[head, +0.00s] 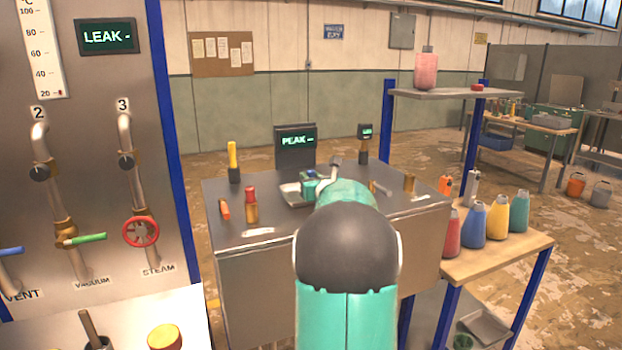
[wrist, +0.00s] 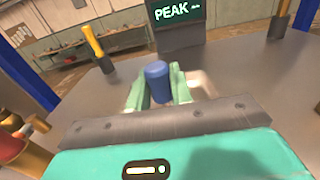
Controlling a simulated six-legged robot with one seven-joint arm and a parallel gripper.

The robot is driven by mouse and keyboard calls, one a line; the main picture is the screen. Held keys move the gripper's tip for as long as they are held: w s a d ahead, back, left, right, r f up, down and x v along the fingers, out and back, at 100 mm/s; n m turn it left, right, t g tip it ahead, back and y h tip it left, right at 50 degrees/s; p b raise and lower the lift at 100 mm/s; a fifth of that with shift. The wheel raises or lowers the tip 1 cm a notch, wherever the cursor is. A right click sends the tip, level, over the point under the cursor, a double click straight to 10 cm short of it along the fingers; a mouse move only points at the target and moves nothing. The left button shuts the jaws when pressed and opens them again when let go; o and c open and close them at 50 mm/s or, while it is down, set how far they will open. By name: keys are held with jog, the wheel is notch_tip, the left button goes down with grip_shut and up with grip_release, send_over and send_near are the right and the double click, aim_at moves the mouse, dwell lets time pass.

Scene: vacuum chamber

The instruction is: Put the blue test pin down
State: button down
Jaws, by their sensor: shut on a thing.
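The blue test pin (wrist: 157,80) stands between the pale green fingers of my gripper (wrist: 158,88) in the wrist view, its blue top showing above them. My gripper is shut on it. The pin's lower end is hidden behind the gripper body, so I cannot tell whether it touches anything below. In the head view my gripper (head: 312,187) is over the grey bench top (head: 290,228), near a pale tray (head: 290,194) in front of the PEAK display (head: 296,143). My arm hides much of that area, and the pin is not clear there.
A yellow-handled tool (head: 232,156) stands at the back left of the bench. A red-topped brass piece (head: 251,206) and an orange piece (head: 224,209) are at the left. A brass cylinder (head: 409,183) and a small display stand (head: 364,145) are to the right.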

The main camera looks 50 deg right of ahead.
jog(key=shift+f, duration=0.15)
jog(key=c, duration=1.3)
grip_release()
jog(key=shift+o, duration=0.2)
